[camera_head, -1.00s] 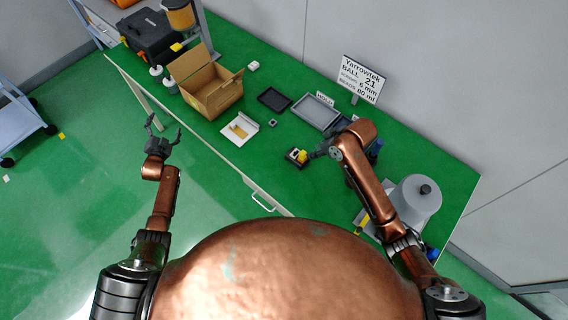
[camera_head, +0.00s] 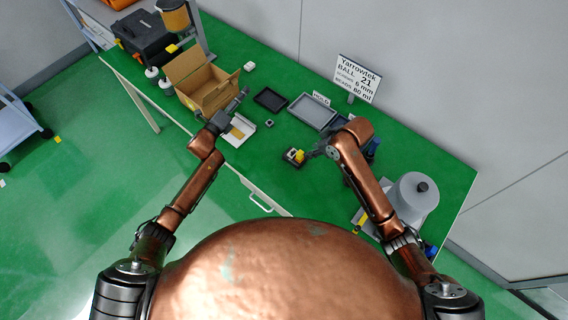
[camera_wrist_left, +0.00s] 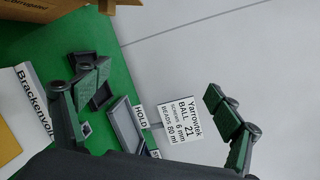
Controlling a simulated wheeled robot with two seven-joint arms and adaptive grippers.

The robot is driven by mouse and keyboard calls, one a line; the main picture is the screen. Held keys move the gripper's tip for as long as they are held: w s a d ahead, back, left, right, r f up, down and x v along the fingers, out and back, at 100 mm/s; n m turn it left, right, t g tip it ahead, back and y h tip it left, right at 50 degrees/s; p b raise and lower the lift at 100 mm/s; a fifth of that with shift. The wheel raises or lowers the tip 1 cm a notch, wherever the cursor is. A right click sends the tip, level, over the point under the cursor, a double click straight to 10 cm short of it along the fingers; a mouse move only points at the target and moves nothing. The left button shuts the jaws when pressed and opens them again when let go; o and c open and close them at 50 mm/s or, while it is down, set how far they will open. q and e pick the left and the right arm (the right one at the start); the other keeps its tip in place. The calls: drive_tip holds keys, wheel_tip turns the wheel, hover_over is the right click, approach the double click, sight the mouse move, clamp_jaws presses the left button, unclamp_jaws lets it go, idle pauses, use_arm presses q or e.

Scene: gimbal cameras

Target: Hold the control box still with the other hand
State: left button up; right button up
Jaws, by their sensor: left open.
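The control box appears to be the small dark box with a yellow top (camera_head: 294,156), on the green table in the head view. My right gripper (camera_head: 314,151) is beside it on its right, small and dark; I cannot tell whether its fingers touch the box or are closed. My left gripper (camera_head: 233,111) is open and empty, above the table by the cardboard box and white card, left of the control box. In the left wrist view its spread fingers (camera_wrist_left: 160,110) have nothing between them at the tips. The control box is not visible there.
A cardboard box (camera_head: 192,92) stands open at the left. A white card (camera_head: 246,133) lies partly under my left gripper. A black tray (camera_head: 270,99), a grey tray (camera_head: 312,112) and a sign (camera_head: 357,78) are behind. A grey round machine (camera_head: 410,205) stands at the right.

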use_arm(q)
drive_tip(key=s+d+f+m+g, duration=0.3)
drive_tip(key=s+d+f+m, duration=0.45)
drive_tip(key=d+f, duration=0.2)
drive_tip(key=m+g, duration=0.2)
drive_tip(key=m, duration=0.4)
approach(293, 157)
drive_tip(key=shift+h, duration=0.4)
drive_tip(key=w+f, duration=0.1)
drive_tip(key=w+d+f, duration=0.1)
drive_tip(key=w+f, duration=0.1)
drive_tip(key=w, duration=0.1)
drive_tip(key=shift+d, duration=0.35)
drive_tip(key=shift+w+d, duration=0.1)
drive_tip(key=shift+d, duration=0.1)
drive_tip(key=x, duration=0.7)
drive_tip(key=shift+w+f, duration=0.1)
drive_tip(key=shift+f, duration=0.05)
drive_tip(key=shift+c, duration=0.4)
drive_tip(key=c, duration=1.3)
